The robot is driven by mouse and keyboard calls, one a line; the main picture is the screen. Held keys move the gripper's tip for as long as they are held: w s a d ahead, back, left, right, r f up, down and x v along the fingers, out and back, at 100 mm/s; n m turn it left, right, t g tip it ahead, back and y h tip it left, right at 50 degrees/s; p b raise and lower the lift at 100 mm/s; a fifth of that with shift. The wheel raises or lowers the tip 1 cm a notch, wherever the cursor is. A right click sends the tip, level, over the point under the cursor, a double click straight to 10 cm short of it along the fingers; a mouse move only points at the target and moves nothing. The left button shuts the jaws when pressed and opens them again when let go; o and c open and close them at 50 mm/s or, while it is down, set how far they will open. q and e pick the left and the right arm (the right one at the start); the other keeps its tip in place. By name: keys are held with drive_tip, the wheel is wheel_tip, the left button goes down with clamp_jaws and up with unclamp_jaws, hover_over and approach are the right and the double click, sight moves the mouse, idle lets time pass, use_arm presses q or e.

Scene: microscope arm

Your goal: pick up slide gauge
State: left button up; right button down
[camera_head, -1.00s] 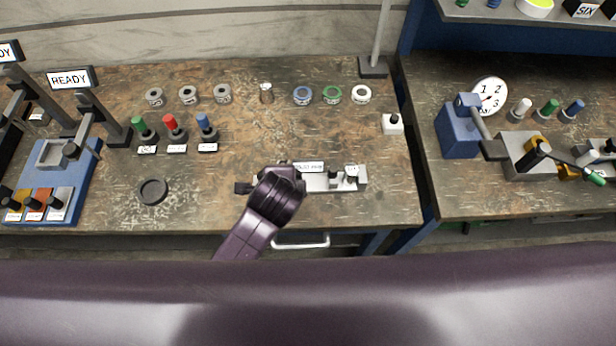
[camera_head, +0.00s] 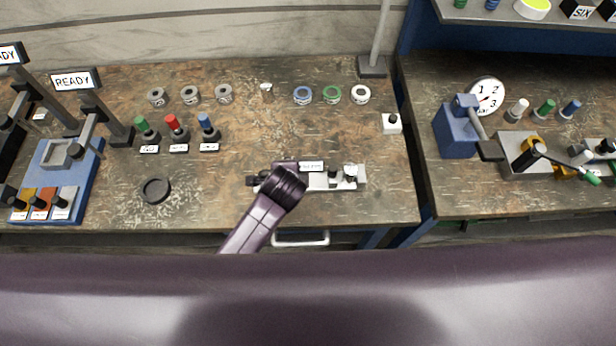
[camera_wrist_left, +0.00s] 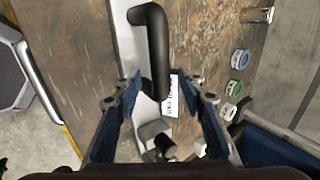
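The slide gauge (camera_head: 320,184) is a long silver bar with dark fittings and a white label, lying near the front edge of the bench. My left arm covers part of its left half in the head view. In the left wrist view the gauge (camera_wrist_left: 128,42) runs away from me, with a black curved handle (camera_wrist_left: 157,45) on it. My left gripper (camera_wrist_left: 164,84) is open, with one finger on each side of the handle's near end and the label. I cannot tell whether the fingers touch anything. My right gripper is not in view.
A black ring (camera_head: 155,190) lies to the left. Several small rings (camera_head: 303,95) and colored-handled pieces (camera_head: 174,126) stand farther back. A white block (camera_head: 391,124) sits back right. A pole (camera_head: 378,45) rises behind. A drawer handle (camera_head: 300,239) is below the front edge.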

use_arm(q)
clamp_jaws()
drive_tip(key=shift+w+d+r, duration=0.15)
drive_tip(key=shift+w+r, duration=0.05)
drive_tip(key=shift+w, duration=0.05)
idle(0.3)
drive_tip(key=shift+r, duration=0.6)
wheel_tip(320, 180, up, 19)
drive_tip(key=b, duration=0.2)
drive_tip(key=shift+b, duration=0.35)
drive_tip(key=shift+f, duration=0.15)
drive_tip(key=shift+f+b, duration=2.7)
drive_tip(key=shift+f, duration=6.6)
drive_tip(key=shift+s+f, duration=0.1)
drive_tip(key=shift+f, duration=0.25)
